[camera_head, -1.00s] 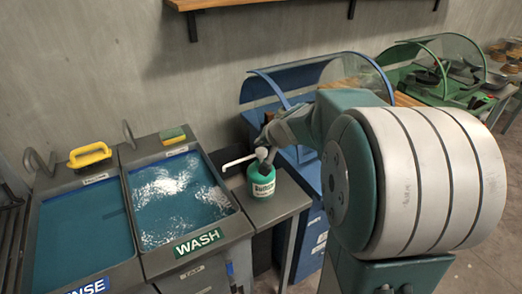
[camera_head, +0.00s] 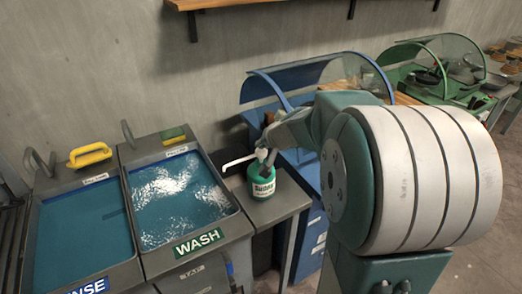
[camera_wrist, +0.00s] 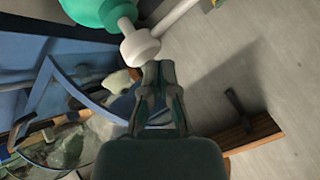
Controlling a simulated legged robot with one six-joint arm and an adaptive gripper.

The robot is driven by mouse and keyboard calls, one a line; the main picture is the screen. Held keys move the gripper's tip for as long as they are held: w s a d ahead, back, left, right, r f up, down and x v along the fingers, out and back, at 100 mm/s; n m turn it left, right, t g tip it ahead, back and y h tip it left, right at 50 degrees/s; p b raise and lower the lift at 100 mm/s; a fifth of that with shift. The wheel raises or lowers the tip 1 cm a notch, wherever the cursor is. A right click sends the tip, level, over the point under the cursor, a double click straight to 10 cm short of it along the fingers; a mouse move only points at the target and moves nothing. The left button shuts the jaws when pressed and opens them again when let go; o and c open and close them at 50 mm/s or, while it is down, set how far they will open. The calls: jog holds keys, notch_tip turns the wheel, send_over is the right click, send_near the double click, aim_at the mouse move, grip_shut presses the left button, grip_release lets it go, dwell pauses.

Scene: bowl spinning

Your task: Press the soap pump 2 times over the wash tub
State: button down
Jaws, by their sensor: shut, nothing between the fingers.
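The soap pump (camera_head: 262,185) is a green bottle with a white label, a white pump head and a long white spout. It stands upright on the grey counter to the right of the wash tub (camera_head: 178,200), its spout pointing left over the tub's edge. My gripper (camera_head: 266,147) is at the white pump head. In the wrist view my gripper (camera_wrist: 160,66) is shut, with its fingertips at the white pump head (camera_wrist: 140,46), seeming to touch it; nothing shows between the fingers. The wash tub holds blue water with white foam.
The rinse tub (camera_head: 85,235) with blue water lies left of the wash tub. A blue cart with a curved clear guard (camera_head: 310,80) stands behind my arm. A wooden shelf (camera_head: 240,3) is above.

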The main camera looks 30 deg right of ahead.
jog(key=shift+f, duration=0.95)
dwell(0.7)
jog(key=shift+r, duration=1.35)
jog(key=shift+r, duration=0.1)
jog(key=shift+r, duration=2.4)
jog(key=shift+a, duration=0.1)
